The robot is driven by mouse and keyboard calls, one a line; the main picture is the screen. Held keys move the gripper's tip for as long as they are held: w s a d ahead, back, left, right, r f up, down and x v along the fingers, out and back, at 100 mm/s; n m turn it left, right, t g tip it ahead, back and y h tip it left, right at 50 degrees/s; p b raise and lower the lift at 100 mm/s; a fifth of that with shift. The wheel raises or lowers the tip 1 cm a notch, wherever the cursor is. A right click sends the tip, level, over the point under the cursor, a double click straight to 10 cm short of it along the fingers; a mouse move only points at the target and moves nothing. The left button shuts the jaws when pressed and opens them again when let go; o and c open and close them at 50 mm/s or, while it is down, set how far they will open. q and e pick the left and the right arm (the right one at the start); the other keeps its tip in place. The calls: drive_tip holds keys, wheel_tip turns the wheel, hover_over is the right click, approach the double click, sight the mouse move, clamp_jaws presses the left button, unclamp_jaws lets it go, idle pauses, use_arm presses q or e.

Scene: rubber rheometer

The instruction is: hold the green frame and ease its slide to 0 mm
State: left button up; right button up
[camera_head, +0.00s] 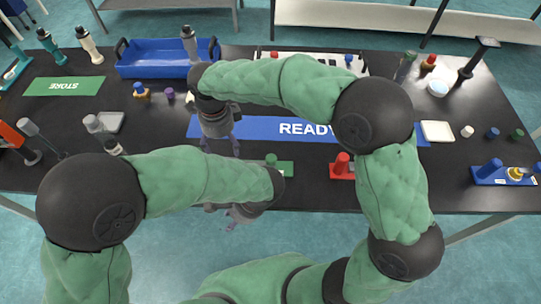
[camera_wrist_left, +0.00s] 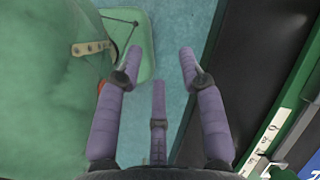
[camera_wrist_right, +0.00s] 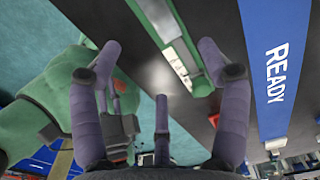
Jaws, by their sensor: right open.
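The green frame (camera_head: 286,169) lies near the table's front edge, partly hidden by my left arm in the head view. In the right wrist view the green frame (camera_wrist_right: 186,62) has a pale scale strip and lies beyond the fingertips. My left gripper (camera_head: 229,219) is open and empty, off the front edge over the floor. The left wrist view shows the frame (camera_wrist_left: 262,142) at lower right, apart from the fingers. The slide's reading is not legible.
A blue READY strip (camera_head: 262,128) runs behind the frame. A red fixture (camera_head: 342,168) stands to its right. A blue tray (camera_head: 152,58) and green STORE mat (camera_head: 64,86) are at the back left.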

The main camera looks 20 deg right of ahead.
use_arm(q)
drive_tip(key=w+d+r+n+h, duration=0.1)
drive_tip(key=d, duration=0.1)
drive_tip(key=w+d+r+n+t+h, duration=0.1)
drive_tip(key=w+d+r+n, duration=0.1)
drive_tip(key=w+d+r+n+t+h, duration=0.1)
drive_tip(key=w+d+r, duration=0.1)
drive_tip(key=d, duration=0.1)
drive_tip(key=shift+w+r+n, duration=0.1)
drive_tip(key=shift+n, duration=0.3)
drive_tip(key=w+d+r+n+t+h, duration=0.2)
drive_tip(key=w+d+r+n+h, duration=0.1)
drive_tip(key=w+d+r+n, duration=0.1)
wheel_tip(320, 180, up, 4)
drive_tip(key=shift+w+d+f+n+t+h, duration=0.2)
drive_tip(key=shift+d+n+t+h, duration=0.3)
drive_tip(key=shift+d, duration=0.6)
use_arm(e)
wheel_tip(320, 180, down, 11)
drive_tip(key=shift+r, duration=0.1)
